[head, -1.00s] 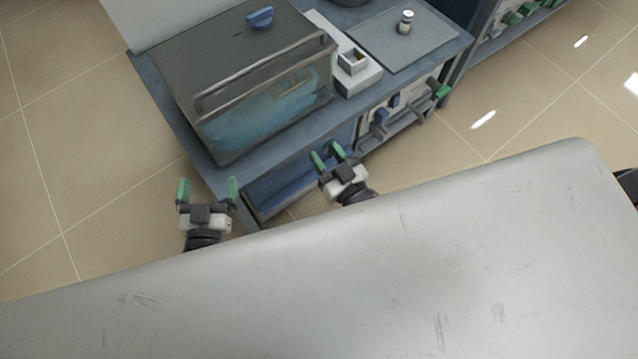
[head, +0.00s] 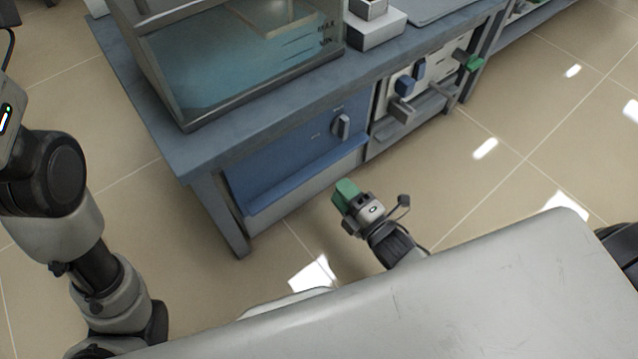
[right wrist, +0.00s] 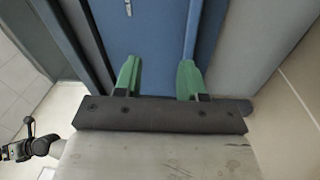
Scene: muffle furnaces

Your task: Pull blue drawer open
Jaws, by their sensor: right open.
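The blue drawer (head: 285,160) is in the front of the blue bench in the head view.
A glass water bath (head: 240,70) stands on the bench above the drawer. A white panel with levers (head: 403,108) lies right of the drawer. A bench leg (head: 222,215) stands at the left. Tiled floor in front is open.

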